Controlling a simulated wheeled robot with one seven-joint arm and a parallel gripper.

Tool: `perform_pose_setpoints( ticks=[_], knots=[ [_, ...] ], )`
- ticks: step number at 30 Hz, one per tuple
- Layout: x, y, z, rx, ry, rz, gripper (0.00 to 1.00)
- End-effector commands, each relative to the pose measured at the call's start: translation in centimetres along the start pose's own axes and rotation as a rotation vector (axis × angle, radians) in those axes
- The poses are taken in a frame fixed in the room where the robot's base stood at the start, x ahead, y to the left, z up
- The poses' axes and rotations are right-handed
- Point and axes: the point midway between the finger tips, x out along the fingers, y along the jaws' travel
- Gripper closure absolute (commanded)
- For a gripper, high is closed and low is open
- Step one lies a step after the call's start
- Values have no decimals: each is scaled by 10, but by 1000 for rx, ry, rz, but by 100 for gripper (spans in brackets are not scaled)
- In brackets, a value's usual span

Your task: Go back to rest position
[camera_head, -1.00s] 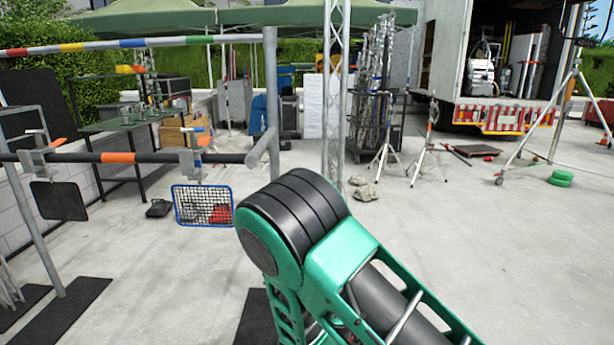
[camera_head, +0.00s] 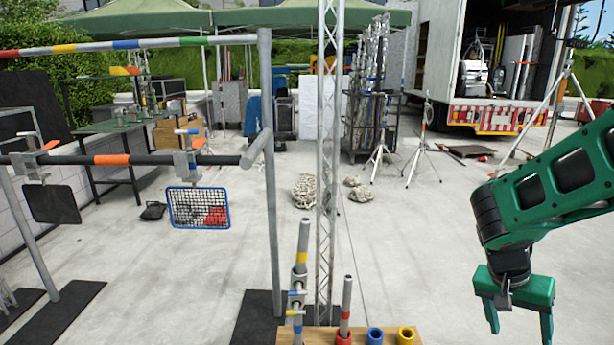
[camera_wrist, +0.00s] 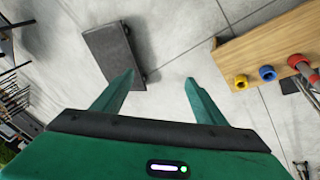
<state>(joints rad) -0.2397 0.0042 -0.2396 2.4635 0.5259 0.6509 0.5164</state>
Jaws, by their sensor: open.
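My gripper (camera_head: 519,325) hangs at the lower right in the head view, its two green fingers pointing down and spread apart with nothing between them. In the wrist view my gripper (camera_wrist: 160,85) also shows open and empty above the concrete floor. My green and black arm comes in from the right edge of the head view.
A wooden block (camera_head: 378,337) with red, blue and yellow ringed holes and striped tubes stands at the bottom centre. A dark flat slab (camera_wrist: 113,55) lies on the floor. Open concrete lies mid-right.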

Motion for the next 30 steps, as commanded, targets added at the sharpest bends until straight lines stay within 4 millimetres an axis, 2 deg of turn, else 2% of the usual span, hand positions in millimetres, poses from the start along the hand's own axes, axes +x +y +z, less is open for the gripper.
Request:
perform_pose_setpoints(
  ticks=[1,6,15,21,30],
  knots=[
    [-5,14,6,-4,-34,-27,34],
    [-21,50,32,-71,-136,-122,34],
    [-53,98,83,-212,-222,-296,34],
    [-64,111,102,-272,-232,-351,34],
    [-65,112,104,-282,-232,-359,34]
  ],
)
